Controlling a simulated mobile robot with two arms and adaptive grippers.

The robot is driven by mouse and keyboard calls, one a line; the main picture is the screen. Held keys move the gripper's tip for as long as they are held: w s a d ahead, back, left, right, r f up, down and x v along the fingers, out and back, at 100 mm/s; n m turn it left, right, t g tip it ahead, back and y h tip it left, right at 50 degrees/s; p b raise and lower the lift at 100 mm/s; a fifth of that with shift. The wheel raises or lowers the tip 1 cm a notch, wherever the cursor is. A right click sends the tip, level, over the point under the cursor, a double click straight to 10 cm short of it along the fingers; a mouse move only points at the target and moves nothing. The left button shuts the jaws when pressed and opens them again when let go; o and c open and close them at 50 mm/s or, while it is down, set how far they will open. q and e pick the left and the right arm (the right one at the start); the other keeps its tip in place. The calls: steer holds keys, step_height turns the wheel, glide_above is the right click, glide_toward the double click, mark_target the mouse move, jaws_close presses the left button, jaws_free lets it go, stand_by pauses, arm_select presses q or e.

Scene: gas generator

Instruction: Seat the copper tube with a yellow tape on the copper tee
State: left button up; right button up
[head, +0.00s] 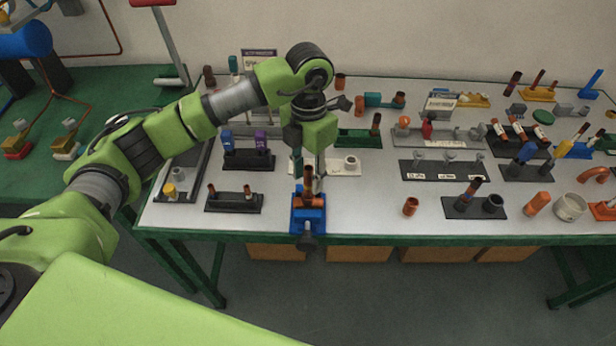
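My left gripper (309,178) points down over the blue vise (308,218) at the front edge of the table. An upright copper piece (309,186) stands in the vise, between or just beside the fingers. I cannot tell whether it is the tee alone or a tube on the tee, or whether the fingers touch it. No yellow tape can be made out on it. The fingers are too small and overlapped to show open or shut. My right gripper is not in view.
A black holder with short tubes (234,201) stands left of the vise. A loose copper fitting (410,206) and a black stand (473,207) are to the right. Several tool and fitting stands fill the table behind. Bare tabletop (365,212) lies right of the vise.

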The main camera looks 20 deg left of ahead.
arm_select(q)
steer(key=r, duration=1.1)
steer(key=shift+w+a, duration=0.1)
steer(key=shift+w, duration=0.25)
steer(key=shift+f, duration=0.15)
